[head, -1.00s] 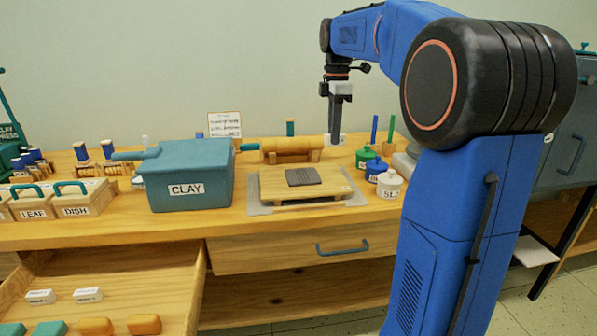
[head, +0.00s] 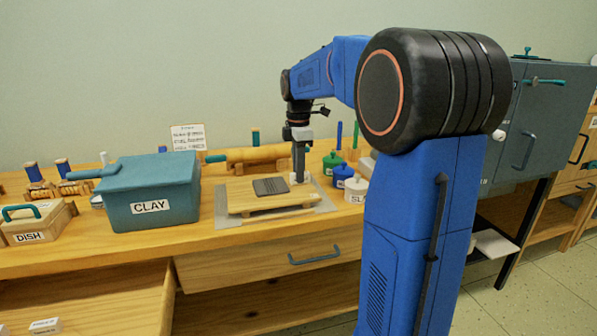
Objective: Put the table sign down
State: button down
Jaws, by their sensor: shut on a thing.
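My gripper (head: 299,174) points straight down above the right end of the wooden board (head: 240,206). It is shut on a small white thing that shows at both sides of the fingertips, which I take to be the table sign (head: 293,178). Its face and any writing are too small to read. It is at or just above the board's back right corner; I cannot tell whether it touches. A dark grey ribbed slab (head: 271,186) lies on the board, left of the gripper.
A teal CLAY box (head: 150,192) stands left. A rolling pin (head: 255,156) lies behind the board, and a printed card (head: 188,137) stands behind the box. Lidded jars, green (head: 332,163), blue (head: 343,175) and white (head: 356,190), stand close right. A drawer (head: 85,295) is open at lower left.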

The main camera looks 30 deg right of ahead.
jog(key=shift+f, duration=0.1)
jog(key=c, duration=1.7)
grip_release()
jog(key=shift+o, duration=0.2)
notch_tip(320, 180, up, 12)
jog(key=s+a+f+m+t, duration=0.1)
jog(key=s+a+f+m, duration=0.4)
jog(key=s, duration=0.5)
jog(key=s+a+f+m+t, duration=0.2)
jog(key=s+a+f+m, duration=0.3)
jog(key=s+f, duration=0.4)
jog(key=s+a+f+m+t, duration=0.1)
jog(key=s+a+f+m, duration=0.3)
jog(key=s+f, duration=0.3)
jog(key=s+a, duration=0.1)
jog(key=s, duration=0.3)
jog(key=shift+s+a+f+m+t, duration=0.15)
jog(key=shift+s+f+m+t, duration=0.05)
jog(key=shift+f+m+t, duration=0.2)
jog(key=shift+r, duration=0.1)
